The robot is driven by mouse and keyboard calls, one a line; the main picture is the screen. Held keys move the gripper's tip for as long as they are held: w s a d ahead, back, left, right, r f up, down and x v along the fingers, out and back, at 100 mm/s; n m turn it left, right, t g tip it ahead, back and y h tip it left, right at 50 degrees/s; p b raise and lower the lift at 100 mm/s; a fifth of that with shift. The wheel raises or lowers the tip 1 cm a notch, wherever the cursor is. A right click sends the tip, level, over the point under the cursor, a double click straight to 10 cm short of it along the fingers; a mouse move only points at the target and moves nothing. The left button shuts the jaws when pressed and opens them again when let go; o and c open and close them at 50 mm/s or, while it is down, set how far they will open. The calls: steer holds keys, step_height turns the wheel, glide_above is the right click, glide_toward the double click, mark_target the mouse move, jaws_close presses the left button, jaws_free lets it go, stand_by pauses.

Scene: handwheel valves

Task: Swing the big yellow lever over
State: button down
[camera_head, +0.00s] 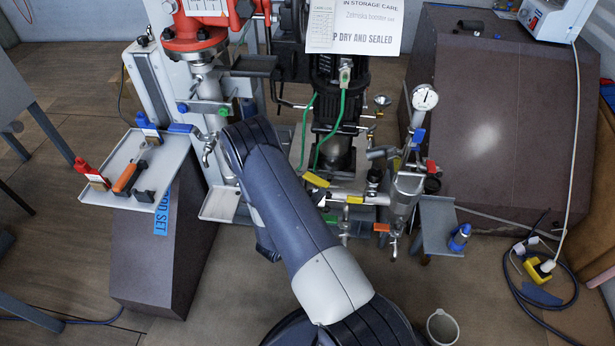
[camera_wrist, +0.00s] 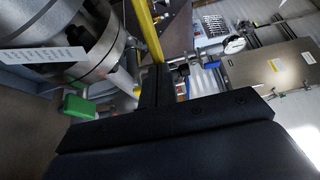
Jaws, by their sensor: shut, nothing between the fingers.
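In the wrist view a long yellow lever (camera_wrist: 148,30) runs from the top edge down to my gripper (camera_wrist: 156,72). The dark fingers are together, with nothing held between them. Their tips overlap the lever's lower end in the picture; I cannot tell whether they touch it. In the head view a yellow handle (camera_head: 316,180) shows on the pipework just right of my arm. I cannot tell whether it is the same lever. My gripper is hidden behind my arm in that view.
A green handle (camera_wrist: 79,106) and large metal pipe parts lie left of the fingers in the wrist view. In the head view a gauge (camera_head: 425,97), a blue-handled tool (camera_head: 459,237) and a tray (camera_head: 120,165) with tools surround the pipework. A cup (camera_head: 442,327) stands on the floor.

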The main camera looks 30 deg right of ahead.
mark_target(326, 183)
steer(key=shift+w+a+b+x, duration=0.1)
steer(key=shift+w+b+x, duration=0.05)
steer(key=shift+x, duration=0.7)
steer(key=shift+w+a+b+x, duration=0.1)
steer(key=shift+w+b+x, duration=0.1)
steer(key=shift+x, duration=0.65)
steer(key=shift+w+a+b+x, duration=0.1)
steer(key=shift+w+b+x, duration=0.05)
steer(key=shift+x, duration=0.7)
steer(key=shift+v, duration=2)
steer(key=shift+s+a, duration=0.1)
steer(key=p+v, duration=0.1)
steer(key=v, duration=0.9)
steer(key=shift+s+a+p, duration=0.15)
steer(key=shift+a+p, duration=0.1)
steer(key=shift+p, duration=0.05)
steer(key=b+x, duration=0.1)
steer(key=x, duration=1.2)
steer(key=shift+d, duration=0.15)
